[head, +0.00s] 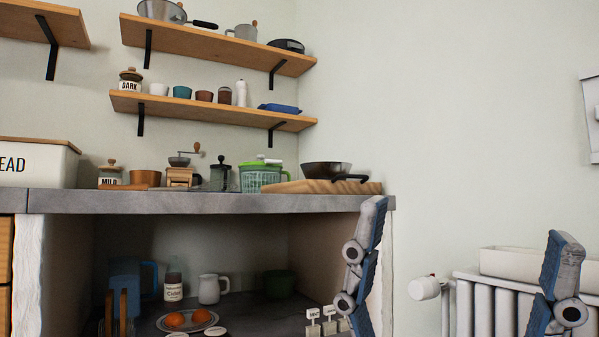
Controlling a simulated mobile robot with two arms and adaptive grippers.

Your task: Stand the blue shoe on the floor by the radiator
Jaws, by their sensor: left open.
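The white radiator (485,307) stands at the lower right against the wall, with a white valve knob (424,288) at its left end. Only its upper part shows. My left gripper (470,223) is open and empty, its two blue and grey fingers spread wide in front of the counter's right end and the radiator. The blue shoe is not in view, and neither is the floor. My right gripper is not in view.
The stone counter (215,201) carries jars, a grinder, a green basket and a dark pan (326,170) on a wooden board. A white trough (530,263) sits above the radiator. Wooden shelves (212,104) hang above. The niche below holds dishes.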

